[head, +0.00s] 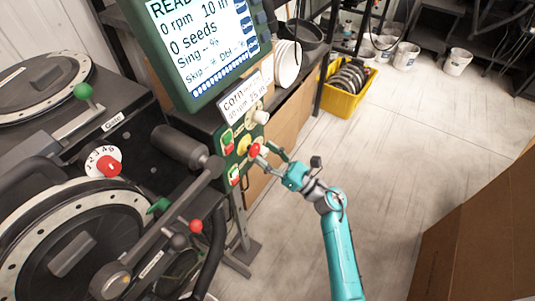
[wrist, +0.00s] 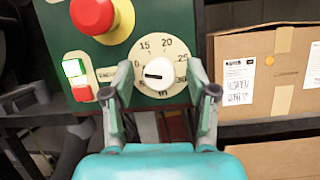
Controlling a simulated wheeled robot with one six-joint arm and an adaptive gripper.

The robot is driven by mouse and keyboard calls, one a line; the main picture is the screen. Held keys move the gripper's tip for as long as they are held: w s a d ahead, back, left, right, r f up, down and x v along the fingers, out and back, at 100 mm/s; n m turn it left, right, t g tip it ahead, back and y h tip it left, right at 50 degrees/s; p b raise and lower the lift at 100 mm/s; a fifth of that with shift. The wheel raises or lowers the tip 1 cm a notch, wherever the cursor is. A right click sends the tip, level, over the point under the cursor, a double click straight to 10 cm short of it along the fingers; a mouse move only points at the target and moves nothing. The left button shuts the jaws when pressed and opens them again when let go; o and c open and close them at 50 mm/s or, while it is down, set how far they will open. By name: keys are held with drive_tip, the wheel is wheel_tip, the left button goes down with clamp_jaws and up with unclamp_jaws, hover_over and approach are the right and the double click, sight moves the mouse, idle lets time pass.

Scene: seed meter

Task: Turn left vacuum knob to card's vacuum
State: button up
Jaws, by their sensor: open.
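The vacuum dial (wrist: 173,56) is a cream disc with numbers up to 30 and "in", on a green panel. Its white knob (wrist: 158,72) sits in the middle; a dark mark on it extends leftward. My gripper (wrist: 159,79) is open, its fingers on either side of the knob; contact cannot be told. In the head view my gripper (head: 268,156) is at the panel (head: 245,130), and that dial is largely hidden. The white card (head: 243,98) reads corn, 30 rpm, 25 in. The monitor (head: 203,45) shows 0 rpm and 10 in.
A red stop button on a yellow base (wrist: 95,15) is above the dial. A green and red switch (wrist: 77,80) is left of it. Cardboard boxes (wrist: 275,75) stand to the right.

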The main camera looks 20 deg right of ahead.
clamp_jaws()
